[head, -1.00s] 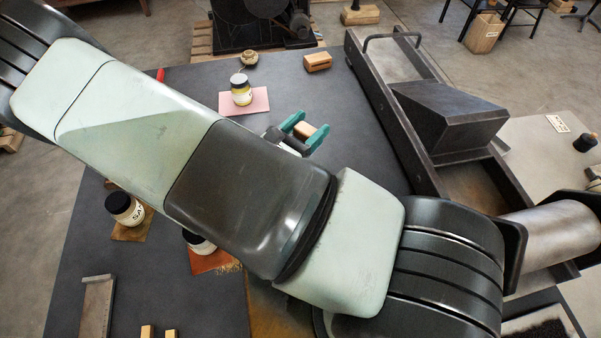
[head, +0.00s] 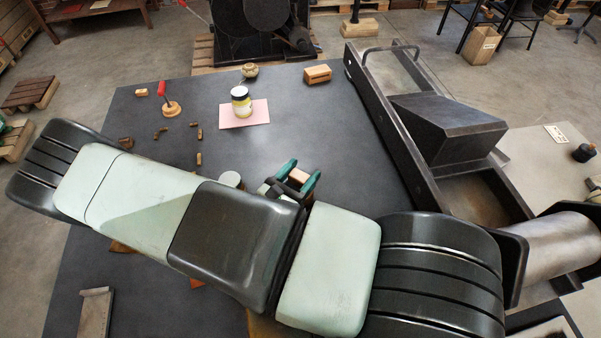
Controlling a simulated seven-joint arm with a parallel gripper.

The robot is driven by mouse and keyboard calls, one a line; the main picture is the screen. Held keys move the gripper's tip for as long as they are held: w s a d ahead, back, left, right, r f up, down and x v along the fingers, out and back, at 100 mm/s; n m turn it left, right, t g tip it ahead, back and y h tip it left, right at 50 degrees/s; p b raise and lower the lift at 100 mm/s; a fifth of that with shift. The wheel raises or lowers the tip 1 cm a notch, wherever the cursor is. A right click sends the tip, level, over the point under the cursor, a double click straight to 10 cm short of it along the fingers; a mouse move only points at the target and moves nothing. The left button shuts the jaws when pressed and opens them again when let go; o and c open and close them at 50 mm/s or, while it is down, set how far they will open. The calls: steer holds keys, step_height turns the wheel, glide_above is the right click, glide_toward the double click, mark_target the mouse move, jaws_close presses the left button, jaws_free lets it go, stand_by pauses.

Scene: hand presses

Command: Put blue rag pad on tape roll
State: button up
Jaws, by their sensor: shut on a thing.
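My gripper (head: 298,178) has teal fingers and is over the middle of the table, with my arm across the view. It is shut on a small pinkish-tan block (head: 299,175), partly hidden by the fingers. I cannot tell whether the block touches the table. What looks like the tape roll (head: 249,70), a small tan ring, lies at the far edge of the table, beyond and left of my gripper. I see no blue rag pad; my arm hides part of the table.
A yellow-labelled jar (head: 241,104) stands on a pink sheet (head: 259,112). A wooden block (head: 317,75) is right of the tape roll. A heavy metal press bed (head: 400,130) borders the right.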

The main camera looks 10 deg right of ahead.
steer(key=o, duration=1)
steer(key=shift+f, duration=0.1)
steer(key=shift+o, duration=0.2)
